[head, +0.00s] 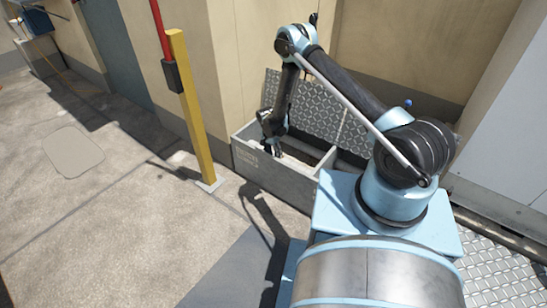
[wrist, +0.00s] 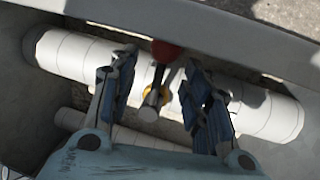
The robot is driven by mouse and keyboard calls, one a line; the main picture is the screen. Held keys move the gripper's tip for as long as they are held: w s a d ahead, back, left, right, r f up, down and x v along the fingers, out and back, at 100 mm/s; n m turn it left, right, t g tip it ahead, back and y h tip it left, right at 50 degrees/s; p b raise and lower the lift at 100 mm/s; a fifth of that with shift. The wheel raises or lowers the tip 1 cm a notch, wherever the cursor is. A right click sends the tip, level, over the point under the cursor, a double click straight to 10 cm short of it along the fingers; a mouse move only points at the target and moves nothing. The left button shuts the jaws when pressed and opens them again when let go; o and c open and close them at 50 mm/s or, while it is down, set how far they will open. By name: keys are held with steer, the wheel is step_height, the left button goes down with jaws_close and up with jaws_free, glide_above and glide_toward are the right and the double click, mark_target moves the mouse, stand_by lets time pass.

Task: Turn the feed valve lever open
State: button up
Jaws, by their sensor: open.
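The feed valve shows in the wrist view as a dark stem (wrist: 151,104) with a yellow-orange collar (wrist: 158,92) and a red end (wrist: 165,50), in front of a white pipe (wrist: 85,56). I cannot tell which part is the lever's grip or how far it is turned. My gripper (wrist: 160,72) is open, with one finger on each side of the valve. A gap shows on both sides, and contact is not visible. In the head view my gripper (head: 266,146) reaches down into a grey box (head: 270,177); the valve is hidden there.
The box wall (wrist: 225,42) runs close beyond the fingers. A second white pipe (wrist: 125,134) lies nearer. A checker-plate panel (head: 318,110) stands behind the box. A yellow post (head: 190,100) stands to its left. The concrete floor (head: 110,215) on the left is clear.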

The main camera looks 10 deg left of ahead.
steer(key=shift+f, duration=0.35)
